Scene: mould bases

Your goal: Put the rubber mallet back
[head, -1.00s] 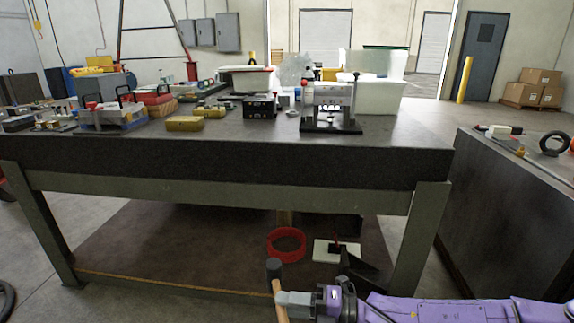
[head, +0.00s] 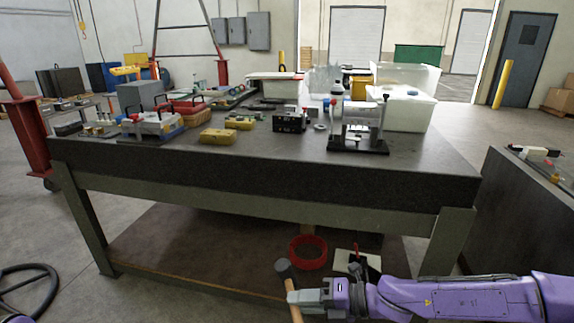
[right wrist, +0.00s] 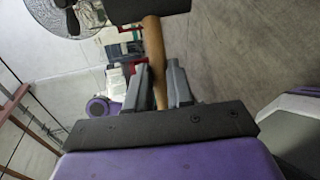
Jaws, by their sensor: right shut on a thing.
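The rubber mallet has a dark cylindrical head (head: 283,268) and a light wooden handle (head: 294,304). My right gripper (head: 300,298) is shut on its handle, in front of the workbench and below its top. The right wrist view shows the handle (right wrist: 154,62) between the two grey fingers (right wrist: 158,85), with the black head (right wrist: 148,8) beyond the fingertips, partly cut off by the frame. The lower end of the handle leaves the head view at the bottom. My left gripper is not in view.
The dark workbench (head: 250,190) carries yellow blocks (head: 218,135), a black block (head: 290,121), a clamp fixture (head: 358,130) and white bins (head: 405,112). Its lower shelf (head: 190,250) holds a red ring (head: 308,252) and a white plate (head: 343,262). A second dark bench (head: 520,205) stands right.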

